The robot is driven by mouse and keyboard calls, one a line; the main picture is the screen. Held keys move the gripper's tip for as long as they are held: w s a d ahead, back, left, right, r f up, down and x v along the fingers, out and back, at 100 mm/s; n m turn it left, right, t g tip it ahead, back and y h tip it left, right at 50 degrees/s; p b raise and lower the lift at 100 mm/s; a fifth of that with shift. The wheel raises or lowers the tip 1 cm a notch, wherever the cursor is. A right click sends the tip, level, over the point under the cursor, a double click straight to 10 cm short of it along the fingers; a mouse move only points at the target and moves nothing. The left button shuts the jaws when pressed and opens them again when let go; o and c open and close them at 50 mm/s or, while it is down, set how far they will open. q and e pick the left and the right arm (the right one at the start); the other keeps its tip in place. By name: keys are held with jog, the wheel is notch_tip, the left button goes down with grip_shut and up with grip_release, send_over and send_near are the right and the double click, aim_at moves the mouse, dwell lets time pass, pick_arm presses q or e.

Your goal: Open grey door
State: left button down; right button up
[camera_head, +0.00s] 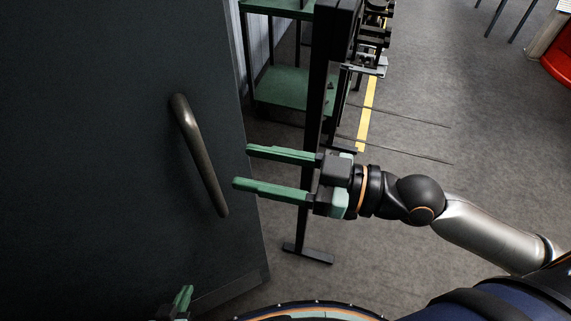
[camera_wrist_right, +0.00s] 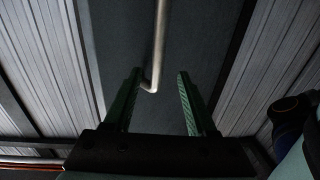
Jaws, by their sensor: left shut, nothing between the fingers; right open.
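The grey door (camera_head: 90,120) is a large dark panel on the left of the head view. Its long metal bar handle (camera_head: 200,155) runs at a slant near the door's right edge. My right gripper (camera_head: 240,168) is open and empty, its two green fingers pointing left at the handle with a gap between. In the right wrist view the handle (camera_wrist_right: 159,45) shows ahead, its lower bend between the lines of the open fingers and nearer the left one. My left gripper (camera_head: 183,296) is shut and empty at the bottom edge, low in front of the door, mostly cut off.
A dark upright post (camera_head: 315,130) on a flat foot stands just behind my right gripper. A green shelf rack (camera_head: 290,90) stands behind it. A yellow floor line (camera_head: 368,105) and open grey floor lie to the right. A red object (camera_head: 560,62) is at the far right.

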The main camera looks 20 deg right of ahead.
jog(key=shift+p+v, duration=0.7)
jog(key=shift+v, duration=1.05)
